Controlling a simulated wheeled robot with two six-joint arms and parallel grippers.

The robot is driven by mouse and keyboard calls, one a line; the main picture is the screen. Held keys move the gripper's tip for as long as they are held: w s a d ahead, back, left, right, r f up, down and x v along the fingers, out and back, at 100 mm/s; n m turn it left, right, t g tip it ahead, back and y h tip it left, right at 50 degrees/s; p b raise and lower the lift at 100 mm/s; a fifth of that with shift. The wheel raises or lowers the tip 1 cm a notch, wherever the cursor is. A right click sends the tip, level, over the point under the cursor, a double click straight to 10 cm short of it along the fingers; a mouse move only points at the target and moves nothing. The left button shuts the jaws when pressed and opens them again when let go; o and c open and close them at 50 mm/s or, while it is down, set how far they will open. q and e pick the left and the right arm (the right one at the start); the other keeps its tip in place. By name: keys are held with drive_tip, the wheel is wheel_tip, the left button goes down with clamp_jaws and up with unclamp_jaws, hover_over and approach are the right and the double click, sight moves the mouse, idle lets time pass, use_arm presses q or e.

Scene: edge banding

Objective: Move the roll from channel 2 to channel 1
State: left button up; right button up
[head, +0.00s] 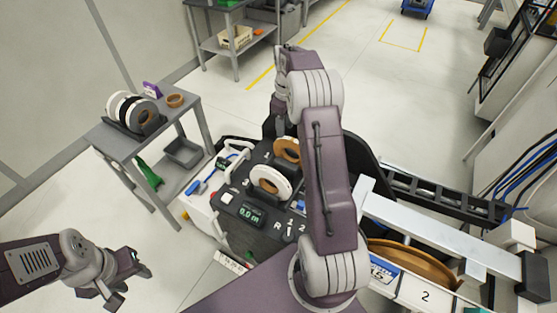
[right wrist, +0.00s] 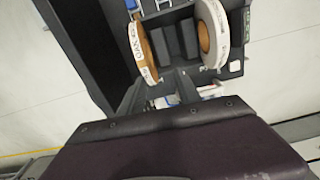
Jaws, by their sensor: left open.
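In the head view a white roll (head: 268,182) and a brown roll (head: 287,150) stand on edge in the dark machine top (head: 236,183). The right wrist view shows the brown roll (right wrist: 139,43), lettered OAK, on the left and the white roll (right wrist: 222,40), with a brown core, on the right. Dark blocks stand between them. My right arm reaches over the machine, and its gripper (head: 279,115) points down behind the brown roll, apart from both rolls. My left gripper (head: 122,280) is open and empty at lower left, away from the machine.
A grey side table (head: 125,145) at left holds several rolls on a rack (head: 148,124) and a small brown ring (head: 176,101). A display (head: 248,213) sits on the machine's front. A large brown coil (head: 420,262) and a white rail (head: 410,228) are at right.

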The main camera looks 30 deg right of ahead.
drive_tip(key=s+a+m, duration=0.1)
drive_tip(key=s+a, duration=0.3)
drive_tip(key=a, duration=0.3)
drive_tip(key=s+a+m, duration=0.2)
drive_tip(key=s+a, duration=0.3)
drive_tip(key=a, duration=0.3)
drive_tip(key=s+a+f+m, duration=0.1)
drive_tip(key=s+a, duration=0.1)
drive_tip(key=s, duration=0.4)
drive_tip(key=s+a+f+m+t, duration=0.1)
drive_tip(key=s+a, duration=0.2)
drive_tip(key=s, duration=0.2)
drive_tip(key=shift+s+a+f, duration=0.2)
drive_tip(key=shift+s+f, duration=0.15)
drive_tip(key=shift+s, duration=0.1)
